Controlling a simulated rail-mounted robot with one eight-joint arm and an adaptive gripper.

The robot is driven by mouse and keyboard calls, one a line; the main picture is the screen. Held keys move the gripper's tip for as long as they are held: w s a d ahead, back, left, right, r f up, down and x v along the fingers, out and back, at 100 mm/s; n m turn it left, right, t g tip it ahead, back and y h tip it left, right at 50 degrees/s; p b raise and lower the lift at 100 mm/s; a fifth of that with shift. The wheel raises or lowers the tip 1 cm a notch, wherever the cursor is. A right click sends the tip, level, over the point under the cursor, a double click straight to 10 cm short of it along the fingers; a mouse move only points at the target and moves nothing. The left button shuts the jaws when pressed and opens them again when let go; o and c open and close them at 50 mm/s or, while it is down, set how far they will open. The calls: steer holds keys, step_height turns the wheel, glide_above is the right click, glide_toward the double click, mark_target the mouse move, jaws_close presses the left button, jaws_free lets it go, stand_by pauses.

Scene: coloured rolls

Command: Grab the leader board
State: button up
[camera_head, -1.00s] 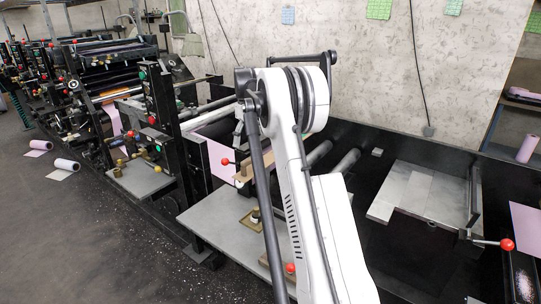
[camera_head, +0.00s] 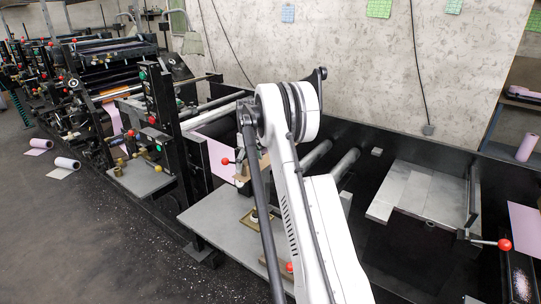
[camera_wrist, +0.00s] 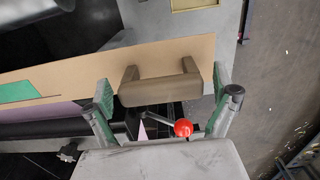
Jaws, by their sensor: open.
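The leader board (camera_wrist: 60,68) is a long tan board with a green patch at its left and a brown handle (camera_wrist: 160,92) on it. In the wrist view the handle lies between the two green-padded fingers of my gripper (camera_wrist: 162,95), which is open. Gaps show on both sides of the handle. In the head view a tan part of the board (camera_head: 264,166) shows beside my white arm, which hides the rest.
A red-knobbed lever (camera_wrist: 183,128) sits just below the handle in the wrist view. A grey table (camera_head: 215,225) lies left of my arm. Dark rollers (camera_head: 345,163) and a grey plate (camera_head: 425,190) are to the right.

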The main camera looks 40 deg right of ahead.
steer(key=shift+f, duration=0.9)
steer(key=c, duration=1.3)
steer(key=shift+r, duration=0.1)
